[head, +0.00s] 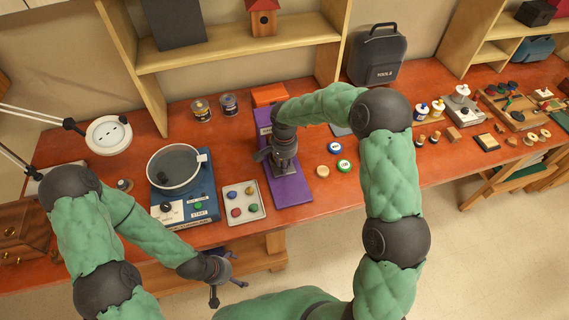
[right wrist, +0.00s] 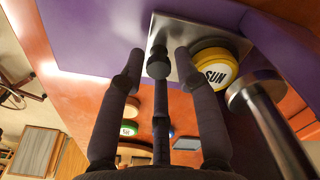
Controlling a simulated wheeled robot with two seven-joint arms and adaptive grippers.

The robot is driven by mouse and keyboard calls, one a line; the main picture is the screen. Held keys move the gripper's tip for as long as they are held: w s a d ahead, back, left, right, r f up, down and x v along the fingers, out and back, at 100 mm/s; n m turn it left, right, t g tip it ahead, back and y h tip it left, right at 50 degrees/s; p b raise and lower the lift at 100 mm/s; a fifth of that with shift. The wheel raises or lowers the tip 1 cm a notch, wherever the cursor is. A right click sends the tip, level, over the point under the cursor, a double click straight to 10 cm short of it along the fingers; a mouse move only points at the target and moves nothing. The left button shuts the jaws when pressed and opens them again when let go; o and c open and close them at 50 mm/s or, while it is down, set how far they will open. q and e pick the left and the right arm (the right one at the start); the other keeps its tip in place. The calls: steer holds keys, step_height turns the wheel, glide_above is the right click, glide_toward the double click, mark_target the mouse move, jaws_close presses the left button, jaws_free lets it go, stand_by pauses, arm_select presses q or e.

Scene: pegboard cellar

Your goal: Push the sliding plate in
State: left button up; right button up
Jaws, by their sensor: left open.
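A purple stand (head: 290,190) is on the red-brown bench, with part of it hidden under my right arm. In the right wrist view, a shiny metal plate (right wrist: 222,40) lies against the stand's purple surface (right wrist: 90,30). My right gripper (head: 284,165) is over the stand. In the right wrist view its three fingers (right wrist: 160,62) point at the metal plate. I cannot tell whether they touch it or how far they are closed. My left gripper (head: 226,282) is open and empty, in front of the bench edge, away from the stand.
A yellow SUN lid (right wrist: 214,70) and a metal knob (right wrist: 255,95) are close to the right fingers. A tray of coloured knobs (head: 258,212) and a blue machine with a bowl (head: 185,213) stand left of the stand. Round lids (head: 334,147) lie right of it.

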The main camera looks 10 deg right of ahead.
stand_by(0.3)
step_height(320, 180, up, 12)
stand_by(0.6)
